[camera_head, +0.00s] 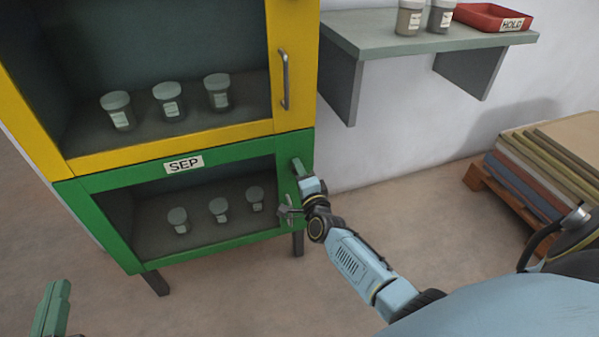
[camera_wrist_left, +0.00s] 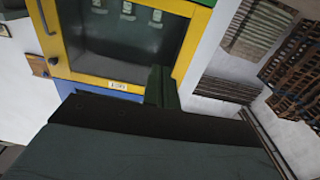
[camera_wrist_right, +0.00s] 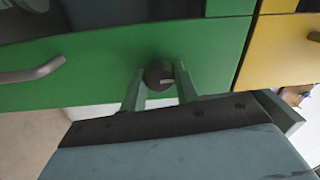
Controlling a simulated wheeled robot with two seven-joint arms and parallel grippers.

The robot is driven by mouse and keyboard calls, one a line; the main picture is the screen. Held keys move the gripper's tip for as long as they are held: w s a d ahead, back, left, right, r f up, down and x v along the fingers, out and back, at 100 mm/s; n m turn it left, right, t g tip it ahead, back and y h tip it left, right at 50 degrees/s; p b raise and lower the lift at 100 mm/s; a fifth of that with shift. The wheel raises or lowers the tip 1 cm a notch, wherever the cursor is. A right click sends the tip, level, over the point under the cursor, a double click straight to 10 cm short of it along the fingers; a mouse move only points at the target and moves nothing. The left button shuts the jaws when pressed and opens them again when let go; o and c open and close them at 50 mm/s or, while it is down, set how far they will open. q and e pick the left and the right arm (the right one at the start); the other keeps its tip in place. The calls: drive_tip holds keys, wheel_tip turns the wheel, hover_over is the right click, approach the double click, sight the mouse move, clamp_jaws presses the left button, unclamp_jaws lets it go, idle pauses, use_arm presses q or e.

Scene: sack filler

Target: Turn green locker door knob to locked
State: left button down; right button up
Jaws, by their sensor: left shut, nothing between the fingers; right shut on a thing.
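The green locker (camera_head: 95,203) with a glass door and a SEP label stands below a yellow one. Its dark round knob (camera_wrist_right: 158,74) is on the green door frame, with a pale mark pointing to the right in the right wrist view. My right gripper (camera_wrist_right: 160,90) has its fingers on either side of the knob and is shut on it. In the head view my right gripper (camera_head: 289,211) is at the door's right edge and largely hides the knob. My left gripper (camera_head: 50,310) is shut and empty at the lower left, away from the locker.
The green door's bar handle (camera_wrist_right: 32,73) is beside the knob. The yellow locker (camera_head: 170,149) above has its own handle (camera_head: 284,80). A wall shelf (camera_head: 430,45) with jars and a red HOLD tray (camera_head: 493,17) is at the right.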

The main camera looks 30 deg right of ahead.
drive_tip(key=o, duration=1)
drive_tip(key=shift+c, duration=0.2)
use_arm(q)
drive_tip(key=shift+f, duration=0.1)
use_arm(e)
drive_tip(key=shift+s, duration=0.15)
use_arm(q)
drive_tip(key=s+a+f+g+y+p, duration=0.2)
drive_tip(key=s+a+f+g, duration=0.1)
drive_tip(key=s+f+g, duration=0.2)
drive_tip(key=s+a+f+g+y+p, duration=0.2)
drive_tip(key=s+f+g, duration=0.3)
drive_tip(key=f, duration=0.4)
drive_tip(key=shift+a+n+g, duration=0.3)
drive_tip(key=shift+a+g, duration=0.15)
drive_tip(key=shift+g, duration=0.45)
use_arm(e)
drive_tip(key=v, duration=1.3)
use_arm(q)
drive_tip(key=shift+s+r, duration=0.1)
use_arm(e)
drive_tip(key=shift+a+r, duration=0.1)
drive_tip(key=shift+a, duration=0.05)
